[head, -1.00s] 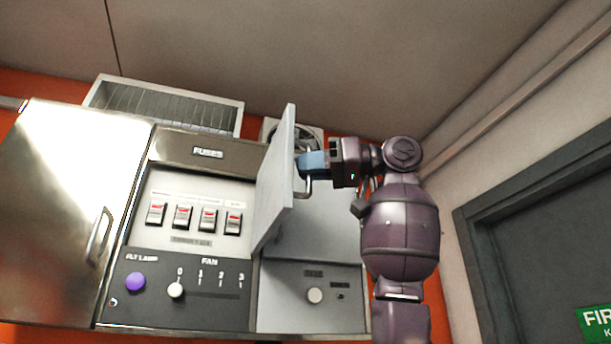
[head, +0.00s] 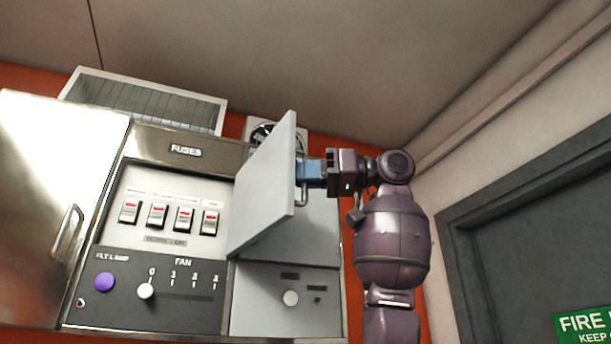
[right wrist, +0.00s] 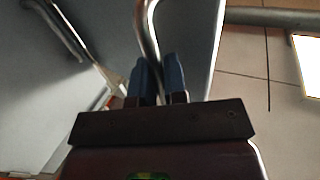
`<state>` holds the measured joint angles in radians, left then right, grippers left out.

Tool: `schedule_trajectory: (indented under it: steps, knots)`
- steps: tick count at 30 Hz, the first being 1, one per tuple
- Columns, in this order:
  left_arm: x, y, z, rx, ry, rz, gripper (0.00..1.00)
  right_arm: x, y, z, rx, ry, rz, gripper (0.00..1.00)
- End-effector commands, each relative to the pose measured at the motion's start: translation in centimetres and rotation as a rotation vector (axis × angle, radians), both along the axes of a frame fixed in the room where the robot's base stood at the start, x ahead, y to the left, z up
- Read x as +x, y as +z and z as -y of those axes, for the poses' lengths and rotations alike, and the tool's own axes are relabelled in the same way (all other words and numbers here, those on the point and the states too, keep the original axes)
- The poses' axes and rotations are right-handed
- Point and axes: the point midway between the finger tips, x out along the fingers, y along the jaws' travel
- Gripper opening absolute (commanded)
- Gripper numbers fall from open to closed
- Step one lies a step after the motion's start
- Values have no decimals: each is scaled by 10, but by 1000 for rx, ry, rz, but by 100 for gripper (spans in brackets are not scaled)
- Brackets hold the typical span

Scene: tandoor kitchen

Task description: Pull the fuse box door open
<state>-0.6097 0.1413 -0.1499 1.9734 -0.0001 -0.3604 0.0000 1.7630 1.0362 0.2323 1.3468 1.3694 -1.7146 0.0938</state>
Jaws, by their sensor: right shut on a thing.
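The fuse box door (head: 268,182) is a pale grey panel, swung out from the cabinet front and standing open at an angle. The fuse panel (head: 165,205) beside it, with several red-marked switches, is uncovered. My right gripper (head: 304,171) is at the door's outer face, shut on its metal bar handle (head: 302,192). In the right wrist view the blue fingers of my right gripper (right wrist: 160,80) close around the curved handle (right wrist: 146,30). My left gripper is not in view.
A shiny cabinet door with a handle (head: 68,232) is at the left. Below the fuses is a dark panel with a purple button (head: 105,282) and a fan knob (head: 146,291). A dark doorway (head: 540,220) with a green fire sign (head: 585,324) is at the right.

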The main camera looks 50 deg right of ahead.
Motion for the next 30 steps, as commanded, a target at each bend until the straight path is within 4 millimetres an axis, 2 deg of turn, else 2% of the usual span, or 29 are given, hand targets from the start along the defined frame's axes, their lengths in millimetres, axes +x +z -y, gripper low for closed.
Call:
schedule_trajectory:
  steps: [2, 3, 7, 19, 30]
  knots:
    - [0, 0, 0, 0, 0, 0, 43, 1, -1, 0, 3, -1, -6, 0]
    - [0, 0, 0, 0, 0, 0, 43, 1, -1, 0, 3, -1, -6, 18]
    - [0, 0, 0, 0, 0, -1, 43, 1, -1, 0, 1, -1, -5, 36]
    - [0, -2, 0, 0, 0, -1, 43, -7, -1, 6, 1, -1, -1, 36]
    - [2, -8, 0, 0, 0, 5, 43, -54, -1, 48, 2, -2, -3, 36]
